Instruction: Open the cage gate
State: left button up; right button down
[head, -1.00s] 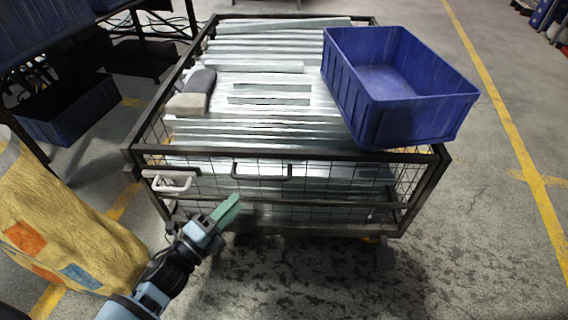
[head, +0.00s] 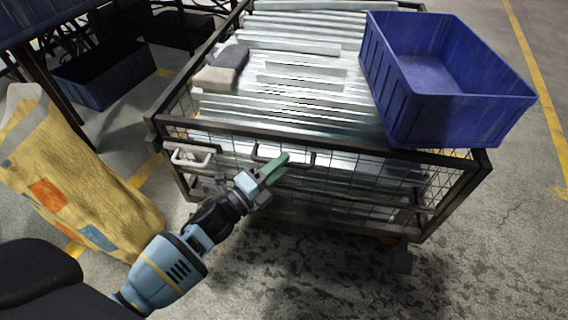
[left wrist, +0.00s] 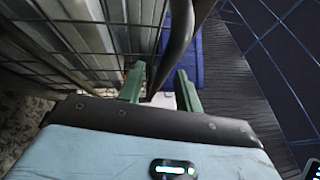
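The cage (head: 330,137) is a dark steel-framed trolley with mesh sides, and its gate (head: 360,185) is the near mesh side, which looks closed. A black bar handle (head: 300,160) sits near the gate's top, and a pale latch-like handle (head: 190,156) is at its left end. My left gripper (head: 274,170) is at the left part of the black handle. In the left wrist view, its green fingers (left wrist: 160,88) stand apart with the black handle (left wrist: 176,45) passing between them. A gap shows, so I cannot tell any firm contact. My right gripper is not in view.
Galvanized brackets (head: 300,98) fill the cage. A blue crate (head: 455,115) rests on the right, and a grey-and-beige block (head: 222,70) on the left. A yellow sack (head: 75,185) stands left of the cage. The floor to the right is clear.

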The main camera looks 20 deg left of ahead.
pick_arm(q)
jog(key=shift+w+d+r, duration=0.1)
jog(key=shift+w+d, duration=0.2)
jog(key=shift+w, duration=0.3)
grip_shut()
